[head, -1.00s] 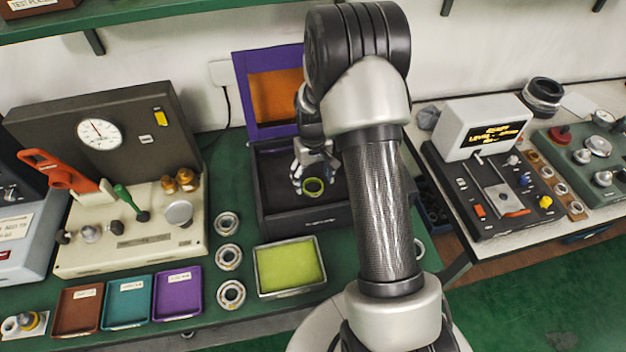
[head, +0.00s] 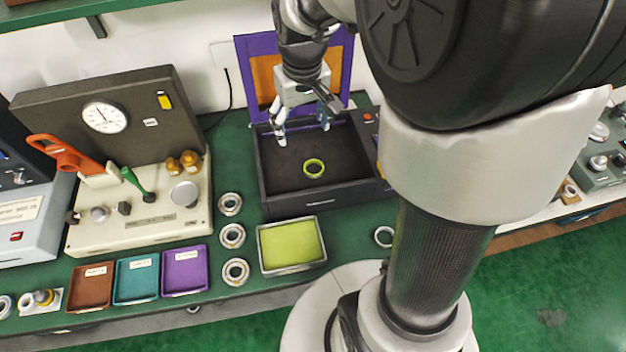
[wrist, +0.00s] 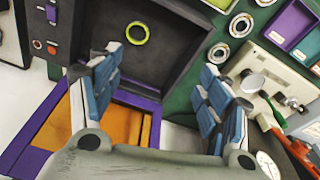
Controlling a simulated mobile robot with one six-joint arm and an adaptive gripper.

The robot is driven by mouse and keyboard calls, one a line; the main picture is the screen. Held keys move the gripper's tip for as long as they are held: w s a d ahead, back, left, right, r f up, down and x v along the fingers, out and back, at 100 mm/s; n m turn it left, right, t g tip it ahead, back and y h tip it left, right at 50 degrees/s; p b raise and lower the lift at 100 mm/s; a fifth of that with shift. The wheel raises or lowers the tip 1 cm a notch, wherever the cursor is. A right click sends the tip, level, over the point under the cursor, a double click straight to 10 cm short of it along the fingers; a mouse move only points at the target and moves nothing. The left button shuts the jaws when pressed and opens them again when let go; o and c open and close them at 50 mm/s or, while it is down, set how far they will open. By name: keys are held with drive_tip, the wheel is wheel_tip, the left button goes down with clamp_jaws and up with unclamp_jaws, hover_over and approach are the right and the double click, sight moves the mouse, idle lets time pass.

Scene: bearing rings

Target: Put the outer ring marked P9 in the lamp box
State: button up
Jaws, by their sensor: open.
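A yellow-green glowing ring (head: 314,175) lies flat on the dark floor of the lamp box (head: 330,197), whose purple and orange lid (head: 262,80) stands open behind. The ring also shows in the wrist view (wrist: 127,34), apart from my fingers. No P9 marking can be read on it. My gripper (head: 303,132) is open and empty above the rear of the box. In the wrist view its two blue-grey fingers (wrist: 160,62) are spread wide with nothing between them.
Several metal rings (head: 232,236) stand in a column left of a lime-green tray (head: 291,246). Another ring (head: 384,237) lies right of the tray. Brown, teal and purple trays (head: 185,271) line the front. A gauge device (head: 140,215) stands at left.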

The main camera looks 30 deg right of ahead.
drive_tip(key=s+a+r+t, duration=0.1)
drive_tip(key=s+a+r, duration=0.2)
drive_tip(key=s, duration=0.6)
drive_tip(key=s+a+r+t, duration=0.2)
drive_tip(key=s+a+r, duration=0.2)
drive_tip(key=s, duration=0.6)
drive_tip(key=shift+a+n, duration=0.3)
drive_tip(key=shift+n, duration=0.1)
